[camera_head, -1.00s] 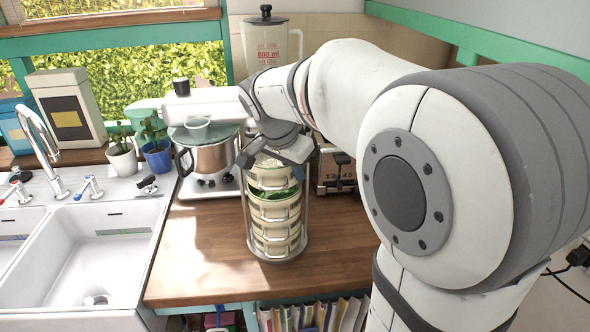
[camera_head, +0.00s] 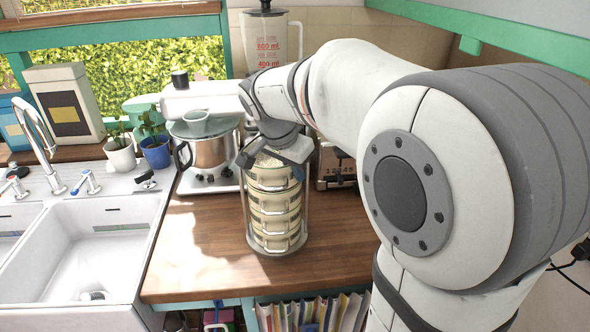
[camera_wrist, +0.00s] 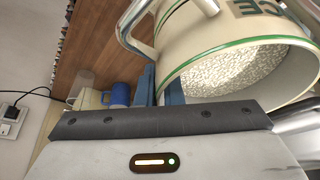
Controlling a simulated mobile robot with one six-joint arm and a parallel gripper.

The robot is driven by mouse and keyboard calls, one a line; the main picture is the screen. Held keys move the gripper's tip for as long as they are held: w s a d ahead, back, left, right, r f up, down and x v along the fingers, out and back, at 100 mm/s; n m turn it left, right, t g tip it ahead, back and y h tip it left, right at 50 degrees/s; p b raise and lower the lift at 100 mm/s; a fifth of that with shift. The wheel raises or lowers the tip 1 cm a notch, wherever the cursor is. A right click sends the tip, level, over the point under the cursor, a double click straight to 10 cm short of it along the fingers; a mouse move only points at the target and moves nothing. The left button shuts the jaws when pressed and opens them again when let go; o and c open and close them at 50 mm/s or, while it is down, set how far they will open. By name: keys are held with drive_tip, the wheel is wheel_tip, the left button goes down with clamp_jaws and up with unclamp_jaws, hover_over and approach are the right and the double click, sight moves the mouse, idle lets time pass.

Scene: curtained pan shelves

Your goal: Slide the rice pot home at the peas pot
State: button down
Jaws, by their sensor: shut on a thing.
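The rice pot (camera_head: 268,177) is cream with white rice inside. It sits at the top of a stack of similar pots inside an upright carrier frame (camera_head: 306,205) on the wooden counter. The peas pot (camera_head: 276,203) appears to be the one directly beneath it; its contents are hidden now. My gripper (camera_head: 284,150) is shut on the rice pot at its upper right edge. In the wrist view the rice pot (camera_wrist: 240,52) shows green bands, part of its lettering and the rice, with my gripper's blue-grey fingers (camera_wrist: 160,86) at its rim; the exact grip point is unclear.
A stand mixer with a metal bowl (camera_head: 210,150) stands close left of the stack. A blender (camera_head: 268,42) is behind, and a boxy appliance (camera_head: 336,165) is behind right. The sink (camera_head: 95,245) is at left. The counter (camera_head: 205,265) in front is clear.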

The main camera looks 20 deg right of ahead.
drive_tip(key=shift+f+b, duration=0.25)
drive_tip(key=shift+b, duration=0.05)
drive_tip(key=c, duration=1.5)
unclamp_jaws()
drive_tip(key=v, duration=0.7)
drive_tip(key=shift+s+a+r+b, duration=0.15)
drive_tip(key=shift+r+b, duration=0.2)
